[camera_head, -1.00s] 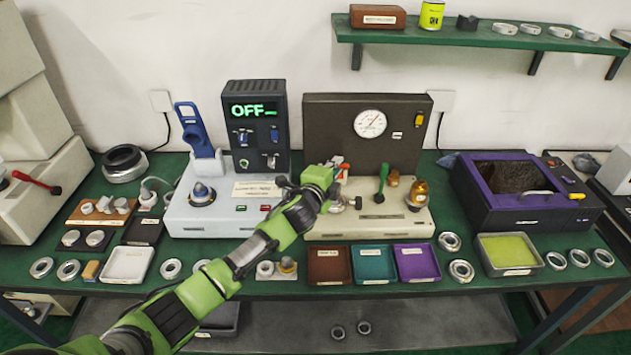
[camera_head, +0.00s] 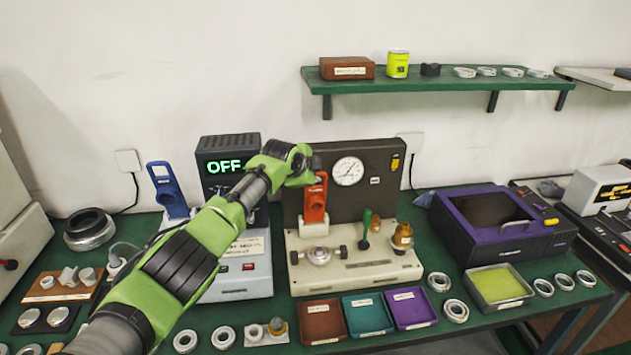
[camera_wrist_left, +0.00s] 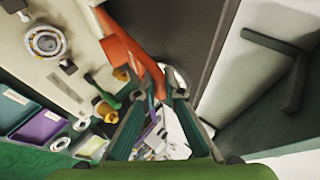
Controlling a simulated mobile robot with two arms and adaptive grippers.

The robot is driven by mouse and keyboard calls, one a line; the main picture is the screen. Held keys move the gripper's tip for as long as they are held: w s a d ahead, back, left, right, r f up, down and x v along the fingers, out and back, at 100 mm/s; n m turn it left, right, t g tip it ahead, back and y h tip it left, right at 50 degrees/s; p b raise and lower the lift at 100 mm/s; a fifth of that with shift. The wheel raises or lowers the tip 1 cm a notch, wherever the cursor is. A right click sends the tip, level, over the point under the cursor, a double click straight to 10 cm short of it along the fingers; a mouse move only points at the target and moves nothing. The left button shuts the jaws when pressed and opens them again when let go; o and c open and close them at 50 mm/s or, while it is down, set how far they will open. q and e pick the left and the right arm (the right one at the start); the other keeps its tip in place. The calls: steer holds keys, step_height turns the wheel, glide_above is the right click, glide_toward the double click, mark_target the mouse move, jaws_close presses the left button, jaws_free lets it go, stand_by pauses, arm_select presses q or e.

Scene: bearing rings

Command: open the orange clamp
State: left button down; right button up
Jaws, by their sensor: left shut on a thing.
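The orange clamp (camera_head: 316,203) stands upright on the beige test machine (camera_head: 360,267), in front of its dark gauge panel. My left gripper (camera_head: 313,172) is at the top end of the clamp and is shut on it. In the left wrist view the clamp's arm (camera_wrist_left: 124,45) runs down to between my left fingertips (camera_wrist_left: 160,92). The round metal seat (camera_head: 319,255) below the clamp is uncovered. My right gripper is in neither view.
A green-handled lever (camera_head: 366,228) and a brass-coloured fitting (camera_head: 402,236) stand right of the clamp. A blue clamp (camera_head: 166,188) stands upright at the left. Brown, teal and purple trays (camera_head: 410,307) lie in front. A green shelf (camera_head: 440,84) hangs above.

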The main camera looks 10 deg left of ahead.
arm_select(q)
steer(key=shift+w+a+r, duration=0.15)
steer(key=shift+w+a, duration=0.05)
steer(key=shift+r, duration=0.1)
